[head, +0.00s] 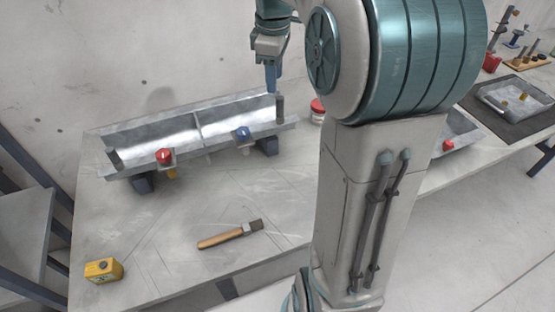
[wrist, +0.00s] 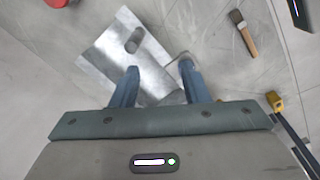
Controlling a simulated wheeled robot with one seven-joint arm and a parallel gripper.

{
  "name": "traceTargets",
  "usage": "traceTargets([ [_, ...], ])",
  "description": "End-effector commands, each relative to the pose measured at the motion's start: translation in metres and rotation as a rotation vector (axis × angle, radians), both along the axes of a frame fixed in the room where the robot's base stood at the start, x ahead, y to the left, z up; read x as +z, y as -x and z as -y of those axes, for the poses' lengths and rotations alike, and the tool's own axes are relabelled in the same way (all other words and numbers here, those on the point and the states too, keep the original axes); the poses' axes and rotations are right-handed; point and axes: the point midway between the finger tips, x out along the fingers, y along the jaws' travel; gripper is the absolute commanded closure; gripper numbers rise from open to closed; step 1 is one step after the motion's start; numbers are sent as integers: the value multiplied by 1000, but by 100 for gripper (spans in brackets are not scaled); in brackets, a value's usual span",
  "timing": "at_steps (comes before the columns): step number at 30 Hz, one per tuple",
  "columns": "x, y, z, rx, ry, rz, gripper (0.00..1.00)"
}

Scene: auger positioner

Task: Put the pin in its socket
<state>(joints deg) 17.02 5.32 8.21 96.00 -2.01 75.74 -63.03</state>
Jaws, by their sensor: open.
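A long metal trough (head: 150,136) stands on the table, with a red knob (head: 165,157) and a blue knob (head: 242,134) along its front. A short grey upright cylinder (head: 280,108) is at its right end; I cannot tell whether it is the pin. My gripper (head: 271,88) hangs just above that end. In the wrist view my gripper (wrist: 160,68) has its blue fingers apart over a bright metal plate (wrist: 105,52). A dark grey rounded shape (wrist: 133,40) shows on the plate beyond the fingers. No socket can be made out for certain.
A brush with a wooden handle (head: 222,239) lies on the table in front of the trough; it also shows in the wrist view (wrist: 244,34). A yellow box (head: 103,270) is at the front left. A red-lidded jar (head: 317,110) stands right of the trough.

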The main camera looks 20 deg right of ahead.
Motion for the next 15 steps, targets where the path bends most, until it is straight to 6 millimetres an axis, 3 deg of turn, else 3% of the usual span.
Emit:
traceTargets([
  [6,-17,78,-41,-342,-14,100,59],
  [15,-67,171,-70,-777,-125,206,59],
])
